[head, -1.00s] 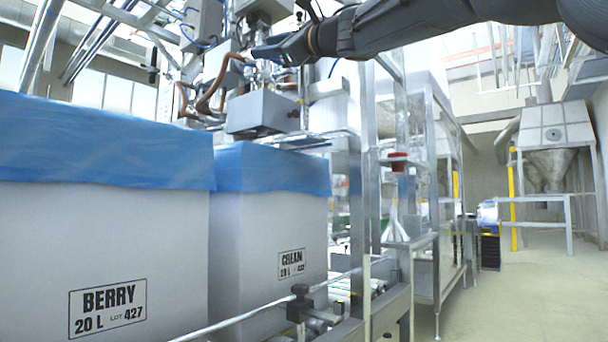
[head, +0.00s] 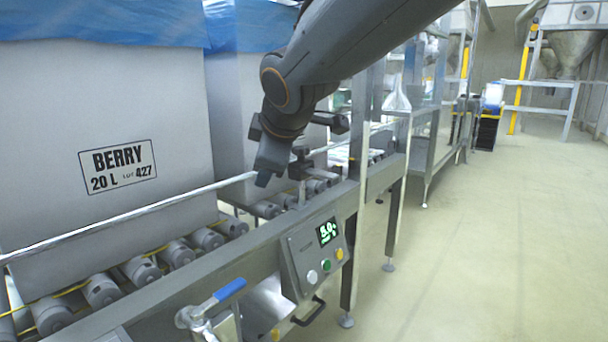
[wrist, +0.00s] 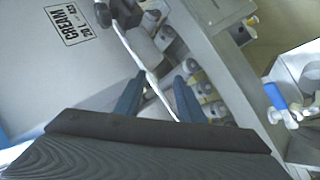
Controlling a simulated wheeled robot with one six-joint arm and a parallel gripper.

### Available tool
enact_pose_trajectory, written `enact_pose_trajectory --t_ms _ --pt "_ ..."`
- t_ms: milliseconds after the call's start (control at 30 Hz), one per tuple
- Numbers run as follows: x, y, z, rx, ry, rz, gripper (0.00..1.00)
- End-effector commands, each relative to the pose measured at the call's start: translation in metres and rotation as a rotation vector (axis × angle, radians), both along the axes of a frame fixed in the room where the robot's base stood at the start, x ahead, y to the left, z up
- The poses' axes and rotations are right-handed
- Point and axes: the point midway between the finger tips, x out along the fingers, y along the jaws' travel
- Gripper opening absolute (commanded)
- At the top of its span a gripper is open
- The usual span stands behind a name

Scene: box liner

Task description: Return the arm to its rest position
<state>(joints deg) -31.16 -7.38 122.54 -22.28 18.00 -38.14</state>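My gripper (head: 264,176) hangs down from my dark arm (head: 330,45) in the head view, in front of the white boxes and over or beside the roller conveyor. In the wrist view its two blue fingers (wrist: 158,85) stand apart with a gap between them. A thin pale guide rail (wrist: 143,62) shows between the fingers, farther off or close by; I cannot tell whether it touches them. I see nothing held. The wrist housing hides the bottom of the wrist view.
A BERRY box (head: 100,110) with a blue liner stands on the conveyor rollers (head: 140,270). The CREAM box (wrist: 50,65) stands behind my gripper. A control panel (head: 318,250) and a blue-handled valve (head: 228,291) are at the conveyor's front. The floor at right is clear.

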Motion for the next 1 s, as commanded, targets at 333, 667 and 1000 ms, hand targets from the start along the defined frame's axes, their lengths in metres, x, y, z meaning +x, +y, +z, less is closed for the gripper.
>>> enact_pose_trajectory --t_ms 333,667,1000 --pt "-0.167 -0.031 -0.154 0.185 0.615 -0.493 0.36" --pt "-0.290 -0.064 -0.210 0.200 0.945 -0.886 0.36" --pt "-0.275 -0.093 -0.154 0.232 0.918 -0.983 0.36"
